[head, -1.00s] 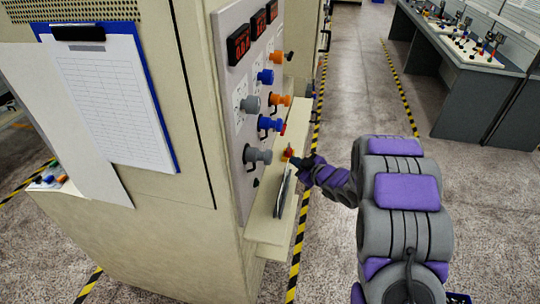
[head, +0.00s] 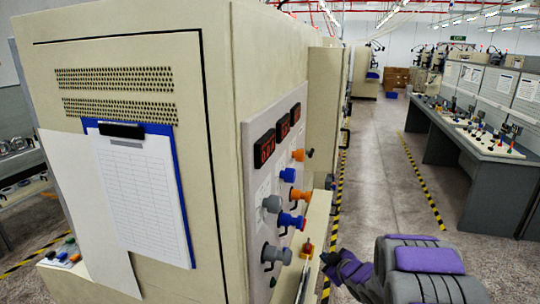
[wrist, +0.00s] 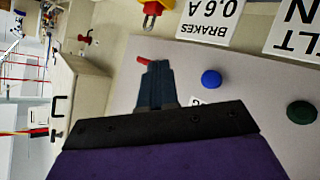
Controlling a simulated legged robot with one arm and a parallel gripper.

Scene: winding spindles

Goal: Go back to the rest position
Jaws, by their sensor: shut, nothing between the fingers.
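My gripper (head: 328,257) is at the bottom of the head view, on purple-and-grey arm links. It is just right of the small red-and-yellow part (head: 307,249) by the machine's shelf; I cannot tell whether they touch. In the wrist view my dark gripper fingers (wrist: 153,72) are together and hold nothing I can make out. A small red piece (wrist: 142,60) shows beside their tips. Behind them is a grey panel with a blue button (wrist: 211,80) and a dark green button (wrist: 301,112).
The beige machine cabinet (head: 120,190) fills the left, with a panel of blue, orange and grey plugs (head: 272,204) and red displays. A clipboard (head: 145,190) hangs on its side. A grey workbench (head: 470,150) stands right. The aisle floor (head: 385,180) between is clear.

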